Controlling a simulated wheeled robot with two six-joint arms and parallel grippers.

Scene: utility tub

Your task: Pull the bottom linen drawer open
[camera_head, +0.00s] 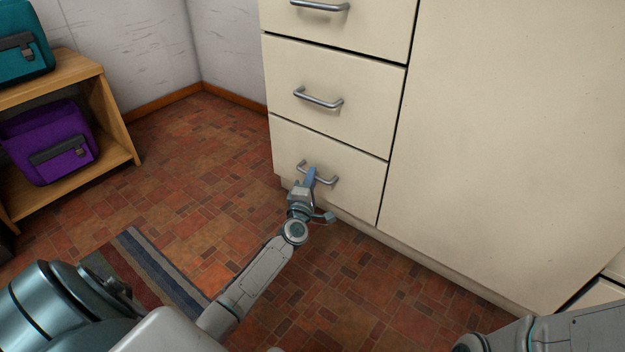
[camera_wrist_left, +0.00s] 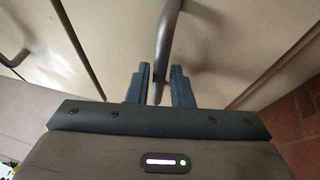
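The bottom drawer (camera_head: 345,188) is the lowest of the stacked drawers in the cream cabinet, and its front is flush with the cabinet. Its grey bar handle (camera_head: 329,181) is partly hidden by my left gripper (camera_head: 309,176), which reaches it from below. In the left wrist view the handle (camera_wrist_left: 168,35) runs between the two blue fingers of the left gripper (camera_wrist_left: 160,88).
The middle drawer (camera_head: 330,93) and an upper drawer (camera_head: 345,25) are shut above. A wooden shelf (camera_head: 118,110) with a purple bag (camera_head: 52,150) and a teal bag (camera_head: 22,55) stands at left. A striped rug (camera_head: 155,275) lies on the tiled floor, which is clear before the drawers.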

